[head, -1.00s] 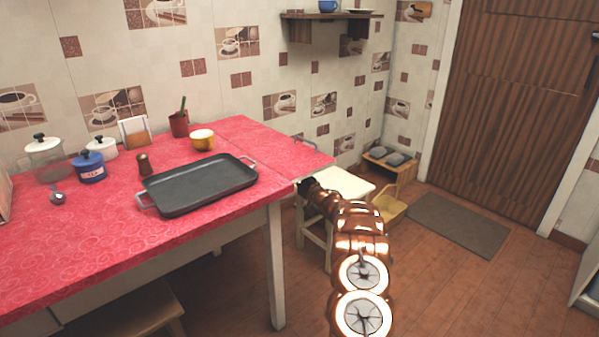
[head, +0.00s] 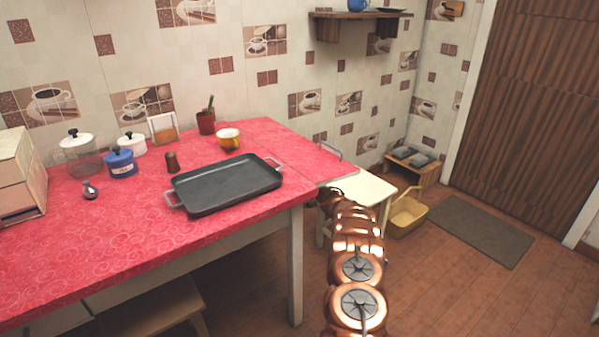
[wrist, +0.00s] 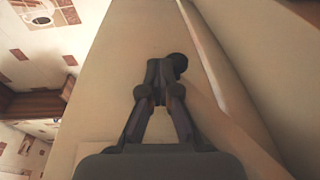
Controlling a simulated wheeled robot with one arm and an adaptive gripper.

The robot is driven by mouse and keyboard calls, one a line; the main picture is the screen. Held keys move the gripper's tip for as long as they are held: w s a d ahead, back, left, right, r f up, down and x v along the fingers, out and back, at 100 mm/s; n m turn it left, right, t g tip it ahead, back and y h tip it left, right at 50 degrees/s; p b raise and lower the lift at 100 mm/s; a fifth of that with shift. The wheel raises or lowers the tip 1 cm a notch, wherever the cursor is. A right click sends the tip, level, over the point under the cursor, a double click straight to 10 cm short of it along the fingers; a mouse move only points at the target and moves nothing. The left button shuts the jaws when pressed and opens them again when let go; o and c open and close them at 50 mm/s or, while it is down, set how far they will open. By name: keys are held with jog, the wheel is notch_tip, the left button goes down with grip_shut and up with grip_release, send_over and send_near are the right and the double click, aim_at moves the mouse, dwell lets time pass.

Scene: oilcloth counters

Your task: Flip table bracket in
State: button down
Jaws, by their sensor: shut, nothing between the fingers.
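The red patterned table (head: 120,235) fills the left of the head view. A seam sets off its right end section (head: 300,160), which lies level and has a metal handle (head: 331,150). The bracket under this end is hidden in the head view. In the wrist view, a broad beige panel (wrist: 125,60) fills the middle, with a pale edge strip on its right; I cannot tell whether it is the bracket. My gripper (wrist: 159,80) is shut and empty before it. A dark round knob (wrist: 178,62) shows beside the fingertips; I cannot tell if they touch.
A black tray (head: 228,186) lies on the table near its front edge. A white stool (head: 365,188) stands close to my arm at the table's right end. Floor to the right is clear, with a mat (head: 480,230).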

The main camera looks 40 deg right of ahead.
jog(key=w+a+n+y, duration=0.1)
jog(key=w+a+y, duration=0.1)
jog(key=w+a, duration=0.2)
jog(key=shift+w+a+n+y, duration=0.2)
jog(key=shift+a+n+y, duration=0.15)
jog(key=shift+a, duration=1)
jog(key=shift+a+r, duration=0.1)
jog(key=shift+r, duration=0.05)
dwell(0.3)
